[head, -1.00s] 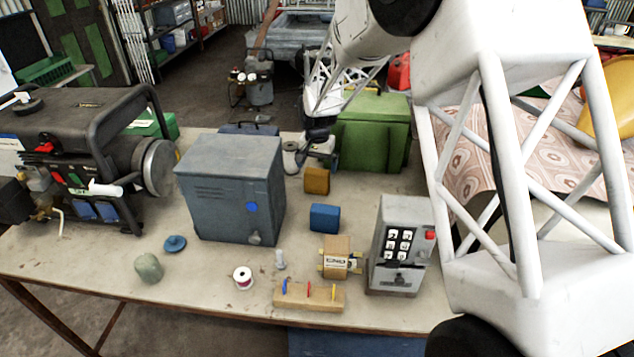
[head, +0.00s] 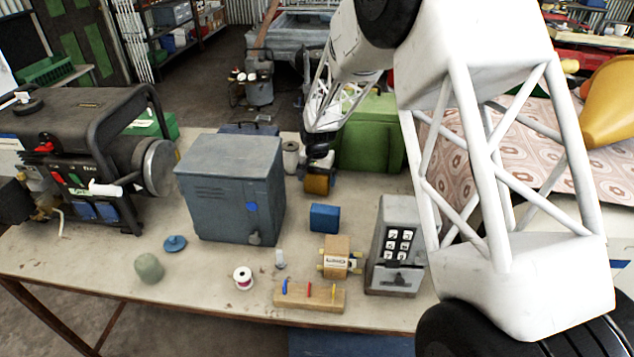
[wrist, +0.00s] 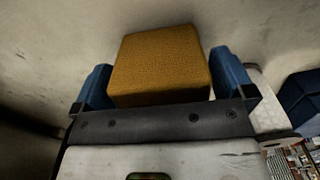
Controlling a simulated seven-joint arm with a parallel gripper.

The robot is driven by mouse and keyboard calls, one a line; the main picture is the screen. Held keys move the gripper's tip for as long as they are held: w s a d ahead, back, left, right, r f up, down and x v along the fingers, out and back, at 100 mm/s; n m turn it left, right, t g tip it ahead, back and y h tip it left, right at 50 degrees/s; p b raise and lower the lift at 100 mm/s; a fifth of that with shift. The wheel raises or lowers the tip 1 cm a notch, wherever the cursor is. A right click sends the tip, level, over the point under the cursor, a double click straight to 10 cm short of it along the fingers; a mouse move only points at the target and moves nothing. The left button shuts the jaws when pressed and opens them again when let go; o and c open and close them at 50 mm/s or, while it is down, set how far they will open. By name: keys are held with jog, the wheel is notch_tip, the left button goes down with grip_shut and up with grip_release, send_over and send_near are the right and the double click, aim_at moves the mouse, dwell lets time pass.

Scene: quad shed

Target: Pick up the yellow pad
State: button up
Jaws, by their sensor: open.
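The yellow pad (head: 316,185) is a mustard-coloured block on the bench, behind the blue block. In the head view my gripper (head: 319,168) is right at it, covering its top and far side. In the wrist view the yellow pad (wrist: 160,62) sits between my gripper's two blue fingers (wrist: 162,78), one on each side. The fingers are open, with a narrow gap at the left and little or none visible at the right. I cannot tell whether either finger touches it.
A blue block (head: 324,217) lies just in front. A grey-blue cabinet (head: 230,190) stands to the left and a green box (head: 370,140) behind right. A grey keypad box (head: 395,250) and a wooden peg block (head: 310,297) are nearer the front edge.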

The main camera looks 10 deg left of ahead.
jog(key=shift+c, duration=0.3)
jog(key=c, duration=0.7)
jog(key=shift+o, duration=0.2)
jog(key=shift+r, duration=0.1)
jog(key=shift+r, duration=4.95)
